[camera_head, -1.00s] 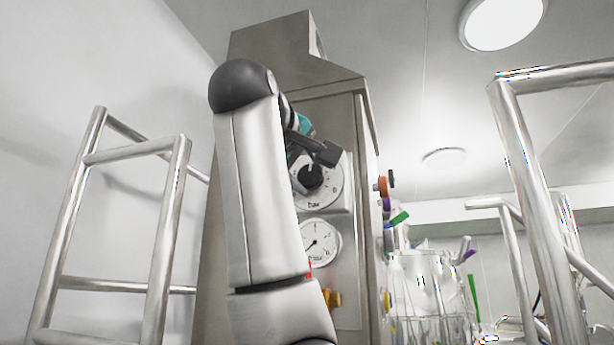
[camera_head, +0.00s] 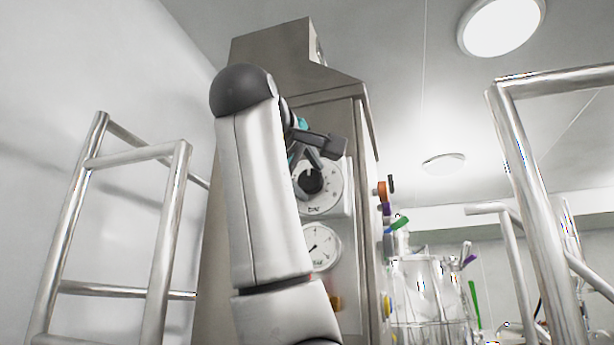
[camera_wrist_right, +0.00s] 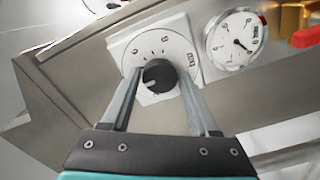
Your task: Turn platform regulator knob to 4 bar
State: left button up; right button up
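The regulator knob (camera_head: 311,181) is black and round, on a white dial plate (camera_head: 331,196) marked "bar" on the steel cabinet's front. My right gripper (camera_head: 312,160) is at the knob, its fingers partly hidden by my forearm. In the right wrist view the two grey fingers (camera_wrist_right: 160,74) are apart, one on each side of the knob (camera_wrist_right: 159,75). Their tips look very near the knob's sides; I cannot tell whether they touch. The knob's pale mark (camera_wrist_right: 150,85) points to the lower left there. My left gripper is not in view.
A round pressure gauge (camera_head: 320,247) sits below the dial; it also shows in the wrist view (camera_wrist_right: 236,39), near a red handle (camera_wrist_right: 306,37) and brass fitting. Metal rails stand left (camera_head: 165,240) and right (camera_head: 535,185). A rack of glassware (camera_head: 425,290) is beyond the cabinet.

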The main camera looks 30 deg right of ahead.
jog(key=o, duration=0.3)
jog(key=shift+s+a, duration=0.35)
jog(key=shift+a, duration=0.1)
jog(key=b+v, duration=0.3)
jog(key=v, duration=1.1)
jog(key=shift+s+b, duration=0.1)
jog(key=shift+b, duration=0.25)
